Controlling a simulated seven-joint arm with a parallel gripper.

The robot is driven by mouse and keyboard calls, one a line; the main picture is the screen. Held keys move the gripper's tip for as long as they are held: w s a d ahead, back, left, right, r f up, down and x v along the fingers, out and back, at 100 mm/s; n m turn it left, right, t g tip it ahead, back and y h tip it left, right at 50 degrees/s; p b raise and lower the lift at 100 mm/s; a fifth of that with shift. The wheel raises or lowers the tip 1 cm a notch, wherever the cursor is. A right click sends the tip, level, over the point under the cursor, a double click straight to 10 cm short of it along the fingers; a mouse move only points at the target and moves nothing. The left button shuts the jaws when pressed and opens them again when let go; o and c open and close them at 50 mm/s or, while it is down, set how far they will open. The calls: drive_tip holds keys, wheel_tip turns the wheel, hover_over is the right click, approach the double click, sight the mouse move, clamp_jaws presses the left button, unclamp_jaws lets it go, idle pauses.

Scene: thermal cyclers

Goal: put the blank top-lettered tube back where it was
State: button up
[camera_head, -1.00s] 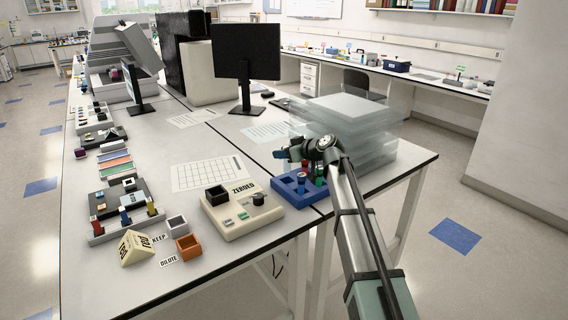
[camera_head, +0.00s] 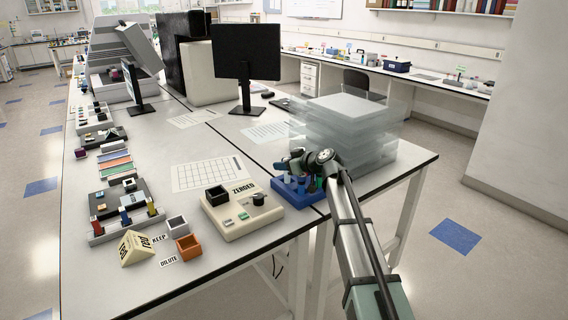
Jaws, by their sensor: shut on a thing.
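A blue rack (camera_head: 284,190) stands near the table's right front edge, beside the cream device. My gripper (camera_head: 290,171) is low over the rack, pointing down, shut on a tube that its fingers mostly hide. I cannot read any lettering on the tube, and cannot tell whether its lower end is in a hole of the rack. A green tube (camera_head: 320,184) stands in the right part of the rack, close to my arm. My wrist covers the rack's back right.
A cream device marked ZEROED (camera_head: 240,213) stands left of the rack. Clear stacked trays (camera_head: 350,135) stand right behind my wrist. The table edge is close in front.

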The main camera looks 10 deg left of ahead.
drive_tip(key=shift+f, duration=0.2)
drive_tip(key=o, duration=1.1)
drive_tip(key=r+v, duration=0.1)
drive_tip(key=v, duration=1.1)
drive_tip(key=shift+r, duration=0.2)
